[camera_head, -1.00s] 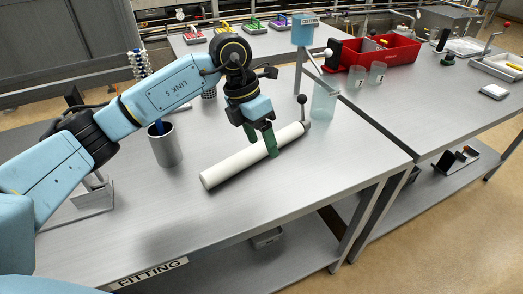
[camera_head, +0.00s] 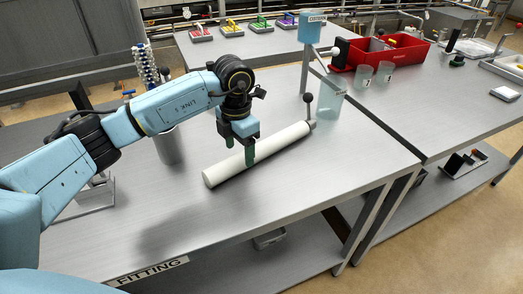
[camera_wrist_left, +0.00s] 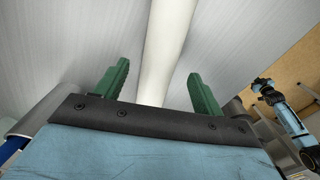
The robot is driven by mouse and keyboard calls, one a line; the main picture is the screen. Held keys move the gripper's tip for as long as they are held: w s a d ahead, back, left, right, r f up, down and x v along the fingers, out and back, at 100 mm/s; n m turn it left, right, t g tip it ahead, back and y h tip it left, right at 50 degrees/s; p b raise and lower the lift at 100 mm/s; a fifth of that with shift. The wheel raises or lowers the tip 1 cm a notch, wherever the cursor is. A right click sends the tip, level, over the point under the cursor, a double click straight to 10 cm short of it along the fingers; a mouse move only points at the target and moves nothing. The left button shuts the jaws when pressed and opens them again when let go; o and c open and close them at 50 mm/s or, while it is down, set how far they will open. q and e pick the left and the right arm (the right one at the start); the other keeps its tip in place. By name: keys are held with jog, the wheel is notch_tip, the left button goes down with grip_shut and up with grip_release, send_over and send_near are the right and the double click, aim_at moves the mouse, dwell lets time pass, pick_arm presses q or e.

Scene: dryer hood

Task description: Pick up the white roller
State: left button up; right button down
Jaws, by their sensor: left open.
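The white roller (camera_head: 225,171) lies on the grey table marked FITTING, slanting from near left to far right. It has a grey far end beside a dark ball-topped knob (camera_head: 308,98). My left gripper (camera_head: 239,148) is over the near half of the roller, with its green fingers pointing down. In the left wrist view the roller (camera_wrist_left: 165,45) runs between the two open fingers (camera_wrist_left: 158,69), with a gap on both sides. Whether the fingertips reach beside the roller is hard to tell. A blue and black arm shows small at the right of the wrist view; its gripper is unclear.
A grey cup (camera_head: 168,147) stands behind my left forearm. A clear container (camera_head: 329,105) and a blue box on a post (camera_head: 312,27) are at the table's far right corner. A red bin (camera_head: 385,52) is on the adjoining table. The front right tabletop is clear.

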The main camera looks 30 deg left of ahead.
aim_at(241, 154)
pick_arm(q)
notch_tip(241, 154, down, 4)
jog(key=shift+w+f, duration=0.15)
jog(key=c, duration=1.5)
grip_shut()
jog(key=shift+w+r, duration=0.1)
jog(key=shift+r, duration=0.1)
